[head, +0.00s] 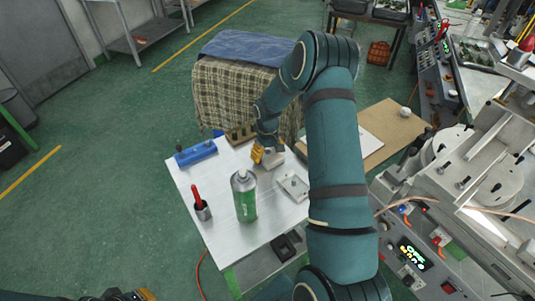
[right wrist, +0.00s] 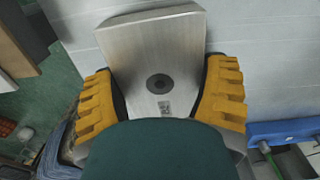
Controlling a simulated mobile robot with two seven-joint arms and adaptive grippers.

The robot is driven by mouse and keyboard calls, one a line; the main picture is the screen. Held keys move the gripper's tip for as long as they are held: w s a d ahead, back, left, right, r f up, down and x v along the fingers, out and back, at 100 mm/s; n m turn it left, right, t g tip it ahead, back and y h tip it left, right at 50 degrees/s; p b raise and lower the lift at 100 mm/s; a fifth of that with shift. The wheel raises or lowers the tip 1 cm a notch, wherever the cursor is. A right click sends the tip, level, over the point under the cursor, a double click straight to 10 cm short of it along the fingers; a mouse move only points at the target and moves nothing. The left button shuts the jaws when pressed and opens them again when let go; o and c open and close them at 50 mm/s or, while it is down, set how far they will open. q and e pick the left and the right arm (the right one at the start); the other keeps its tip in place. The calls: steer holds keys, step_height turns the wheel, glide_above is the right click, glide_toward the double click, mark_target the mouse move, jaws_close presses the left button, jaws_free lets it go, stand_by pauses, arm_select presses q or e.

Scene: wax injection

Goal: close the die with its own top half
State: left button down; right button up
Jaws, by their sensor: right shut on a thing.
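A silver metal die half (right wrist: 150,45) with a dark round hole and a small engraved patch is between the yellow fingers of my right gripper (right wrist: 162,100). In the head view my right gripper (head: 265,155) is low over the far part of the white table, shut on this grey block (head: 274,160). I cannot tell whether the block touches the table. Another metal die half (head: 293,187) with small round features on its face lies on the table, nearer and to the right, apart from the held one. My left gripper (head: 143,295) barely shows at the bottom edge, its fingers mostly cut off.
A black item (head: 286,247) lies at the front. My right arm hides the table's right side.

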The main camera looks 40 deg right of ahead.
step_height(320, 180, up, 9)
steer(key=shift+f, duration=0.15)
steer(key=shift+s+r, duration=0.2)
steer(key=shift+r, duration=0.1)
glide_above(295, 181)
steer(key=shift+s+p, duration=0.1)
steer(key=shift+p, duration=0.35)
steer(key=shift+d+f, duration=0.1)
steer(key=shift+f+b, duration=2.45)
steer(key=shift+f, duration=0.4)
steer(key=shift+f+b, duration=0.85)
steer(key=shift+f, duration=0.05)
steer(key=o, duration=1.2)
